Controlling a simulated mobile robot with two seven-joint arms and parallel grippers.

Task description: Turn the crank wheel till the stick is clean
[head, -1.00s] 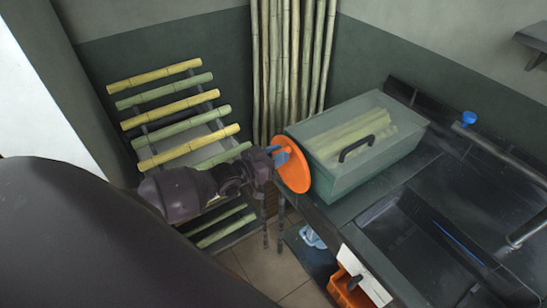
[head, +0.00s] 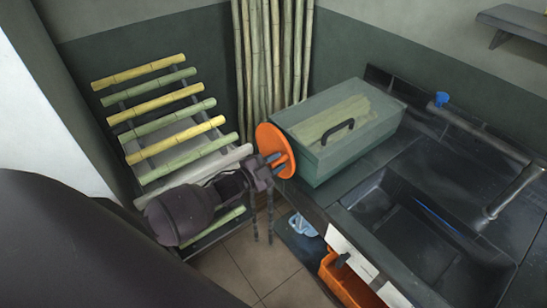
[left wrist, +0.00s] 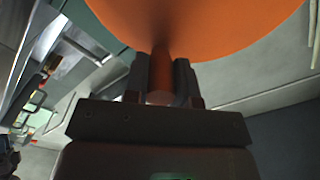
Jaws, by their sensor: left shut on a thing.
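The orange crank wheel (head: 268,143) stands upright at the left end of the green press box (head: 345,150). My left gripper (head: 274,161) is at the wheel's face, shut on its handle. In the left wrist view the orange wheel (left wrist: 200,25) fills the top, and its handle (left wrist: 161,60) sits between the two fingers (left wrist: 160,88). Green and yellow sticks lie across a slanted rack at the left. A pale whitish stick (head: 190,177) lies among them, partly behind my left arm. A blurred yellow-green shape shows through the box lid. My right gripper is out of view.
Tall bamboo poles (head: 270,60) stand in the corner behind the press. A dark sink (head: 420,235) and counter lie to the right. An orange bin (head: 345,285) is below the counter's front edge. Bare floor tiles show at the bottom.

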